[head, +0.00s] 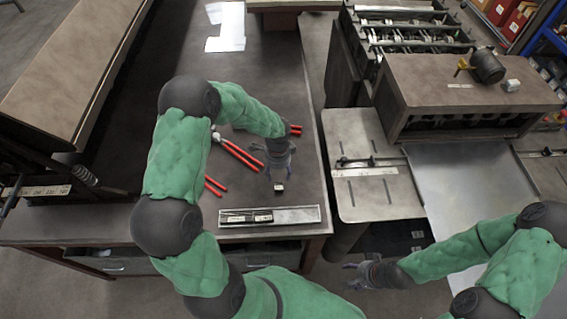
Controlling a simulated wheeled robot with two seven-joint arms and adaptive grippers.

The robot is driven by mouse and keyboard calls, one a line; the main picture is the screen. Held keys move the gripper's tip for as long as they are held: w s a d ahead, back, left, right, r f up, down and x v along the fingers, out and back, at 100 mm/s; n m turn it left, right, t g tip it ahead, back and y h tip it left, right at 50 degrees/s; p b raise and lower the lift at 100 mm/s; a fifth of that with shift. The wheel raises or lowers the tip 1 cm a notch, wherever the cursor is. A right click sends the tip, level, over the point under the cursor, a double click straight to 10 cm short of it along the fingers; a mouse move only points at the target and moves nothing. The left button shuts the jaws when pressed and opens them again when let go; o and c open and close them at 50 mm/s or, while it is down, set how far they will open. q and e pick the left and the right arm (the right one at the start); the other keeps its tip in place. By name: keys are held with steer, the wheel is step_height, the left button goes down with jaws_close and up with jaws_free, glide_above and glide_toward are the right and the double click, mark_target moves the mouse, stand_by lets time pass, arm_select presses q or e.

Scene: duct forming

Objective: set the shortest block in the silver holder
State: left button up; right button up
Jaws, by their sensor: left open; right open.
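The silver holder (298,215) is a long, shallow tray near the table's front edge. Its left part holds dark blocks (245,216) lying lengthwise; its right part is bare. A small, short block (279,187), pale on top with dark sides, is on the table just behind the holder. My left gripper (279,178) is open, pointing down right at this small block; whether it touches the block cannot be told. My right gripper (353,276) is open and empty, off the table's front right corner, away from the blocks.
Red-handled tools (240,154) lie on the table behind and left of the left gripper, partly covered by my arm. A machine (460,90) with a metal bed stands to the right across a gap.

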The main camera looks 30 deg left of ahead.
mark_target(279, 185)
arm_select(q)
steer(key=shift+s+f+b, duration=0.2)
steer(key=shift+f+b, duration=0.3)
steer(key=shift+f, duration=0.2)
step_height(279, 185, down, 8)
steer(key=b, duration=0.5)
steer(key=shift+w+r+b, duration=0.15)
steer(key=shift+r+b, duration=0.05)
steer(key=shift+b, duration=0.2)
steer(key=shift+r, duration=0.1)
jaws_close()
jaws_free()
